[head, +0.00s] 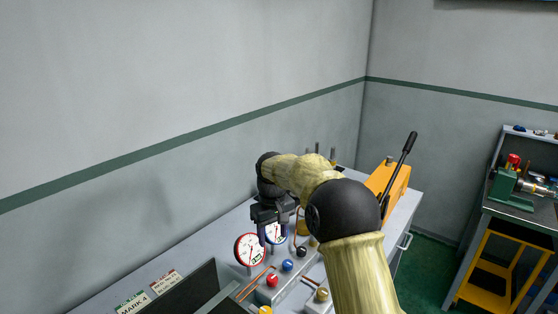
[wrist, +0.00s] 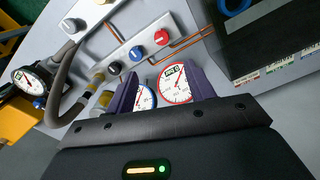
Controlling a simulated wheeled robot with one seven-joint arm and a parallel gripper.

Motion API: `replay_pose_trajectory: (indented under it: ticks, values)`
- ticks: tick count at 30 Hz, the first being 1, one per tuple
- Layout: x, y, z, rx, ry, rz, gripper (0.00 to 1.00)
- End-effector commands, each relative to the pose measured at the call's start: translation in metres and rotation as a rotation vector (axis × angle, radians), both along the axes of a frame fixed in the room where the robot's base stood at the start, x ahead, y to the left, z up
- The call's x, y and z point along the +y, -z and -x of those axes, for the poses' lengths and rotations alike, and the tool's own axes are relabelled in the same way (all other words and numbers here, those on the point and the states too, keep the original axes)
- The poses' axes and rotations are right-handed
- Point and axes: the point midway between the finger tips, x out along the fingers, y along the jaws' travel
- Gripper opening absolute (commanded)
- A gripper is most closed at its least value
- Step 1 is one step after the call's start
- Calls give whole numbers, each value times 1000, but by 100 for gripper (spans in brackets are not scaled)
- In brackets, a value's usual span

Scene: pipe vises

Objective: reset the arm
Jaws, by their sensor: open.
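My gripper (head: 273,232) hangs from my cream-coloured arm over the bench, pointing down, in the head view. Its two dark purple fingers stand apart in the wrist view (wrist: 160,98), with nothing held between them. Behind the fingers in the wrist view are a red-rimmed gauge (wrist: 175,84) and a blue-rimmed gauge (wrist: 146,98); the fingers partly cover both. In the head view the red-rimmed gauge (head: 249,249) stands left of the fingers and the blue-rimmed gauge (head: 276,233) is partly behind them. I cannot tell whether the fingers touch either gauge.
A manifold with red (head: 272,281) and blue (head: 288,266) knobs and copper pipes lies close below. An orange unit with a black lever (head: 400,162) stands at the bench's far end. A dark tray (head: 190,294) is at front left. A green vise (head: 512,184) stands on another bench.

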Motion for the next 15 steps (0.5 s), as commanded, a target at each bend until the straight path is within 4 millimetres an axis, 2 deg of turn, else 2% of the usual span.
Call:
replay_pose_trajectory:
  ticks: [8,15]
  values:
    - [-48,-2,40,-45,111,-7,54]
    - [-95,4,94,-97,236,-22,54]
